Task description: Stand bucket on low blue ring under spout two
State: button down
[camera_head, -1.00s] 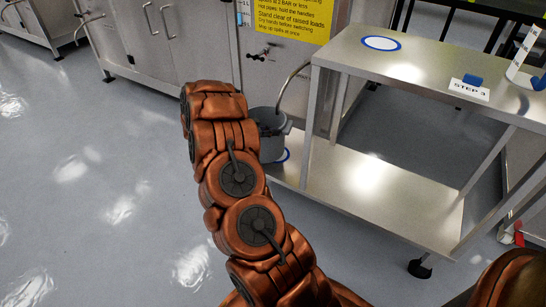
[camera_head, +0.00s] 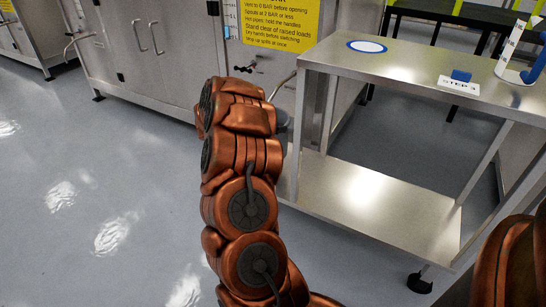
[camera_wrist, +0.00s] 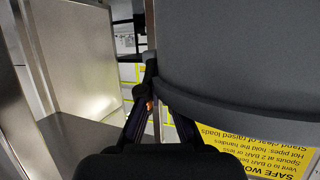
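The dark grey bucket fills the upper right of the wrist view (camera_wrist: 235,55), very close to the camera, its thick edge band crossing the middle. In the head view only a grey sliver of the bucket (camera_head: 283,117) shows beside my arm, near the left end of the low shelf. My gripper (camera_wrist: 160,105) shows as dark fingers at the bucket's edge; the right finger is partly hidden by the bucket, so its closure is unclear. In the head view my arm hides the gripper. The low blue ring and spout two cannot be made out now.
A steel table (camera_head: 420,65) bears a blue-edged white ring (camera_head: 367,46), a "STEP 3" sign (camera_head: 459,85) and a blue-and-white item at right. Its low shelf (camera_head: 375,195) is bare where visible. Steel cabinets and a yellow sign (camera_head: 268,20) stand behind. Floor at left is clear.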

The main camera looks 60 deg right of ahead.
aim_at(286, 146)
notch_tip(286, 146, down, 8)
jog(key=b, duration=0.4)
jog(key=c, duration=1.3)
grip_release()
jog(key=shift+f, duration=0.15)
